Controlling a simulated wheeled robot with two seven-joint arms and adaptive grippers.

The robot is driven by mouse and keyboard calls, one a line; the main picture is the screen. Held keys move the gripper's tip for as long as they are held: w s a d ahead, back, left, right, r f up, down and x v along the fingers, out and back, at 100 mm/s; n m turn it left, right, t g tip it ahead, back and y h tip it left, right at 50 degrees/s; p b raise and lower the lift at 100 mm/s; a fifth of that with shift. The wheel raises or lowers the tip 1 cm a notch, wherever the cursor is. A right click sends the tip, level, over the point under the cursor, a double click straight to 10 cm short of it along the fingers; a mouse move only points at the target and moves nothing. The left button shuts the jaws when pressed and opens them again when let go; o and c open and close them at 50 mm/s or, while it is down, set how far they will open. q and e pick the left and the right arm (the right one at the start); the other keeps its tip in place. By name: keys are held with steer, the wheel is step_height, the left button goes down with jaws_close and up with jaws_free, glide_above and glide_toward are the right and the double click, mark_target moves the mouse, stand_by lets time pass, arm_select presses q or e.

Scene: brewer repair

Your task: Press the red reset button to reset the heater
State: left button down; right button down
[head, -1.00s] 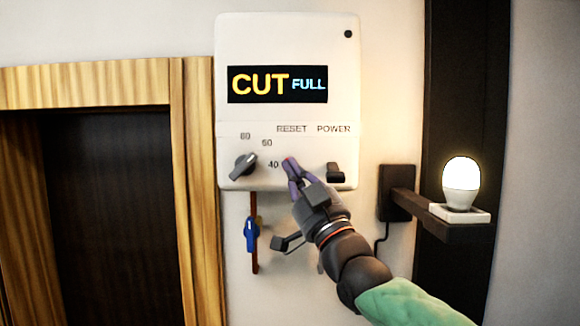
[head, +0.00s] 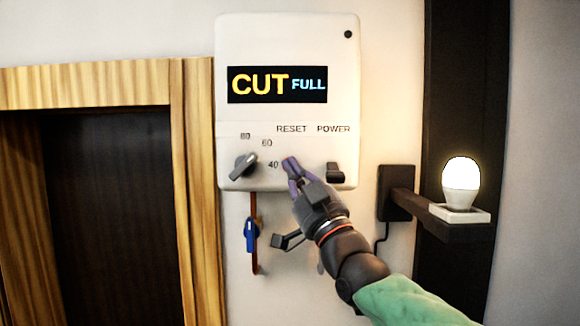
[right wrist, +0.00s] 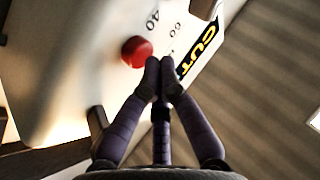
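The white heater unit (head: 288,50) hangs on the wall, its display (head: 278,84) reading CUT and FULL. The red reset button (right wrist: 137,51) shows in the right wrist view, just left of and beyond the fingertips; I cannot tell whether they touch it. In the head view my fingers cover the button below the RESET label. My right gripper (head: 290,162) has its fingertips together with nothing between them; it also shows in the right wrist view (right wrist: 160,66). My left gripper is not in view.
A grey dial (head: 243,165) is left of the gripper and a dark power switch (head: 335,173) right of it. A blue-handled valve (head: 251,234) is below. A lit bulb (head: 461,181) stands on a bracket at the right. A wooden frame (head: 197,190) is at the left.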

steer(key=shift+w, duration=0.5)
stand_by(0.6)
steer(key=shift+s, duration=0.15)
steer(key=shift+s+b, duration=0.8)
steer(key=shift+b, duration=0.05)
steer(key=s+b, duration=0.3)
steer(key=s, duration=0.2)
steer(key=shift+b, duration=0.35)
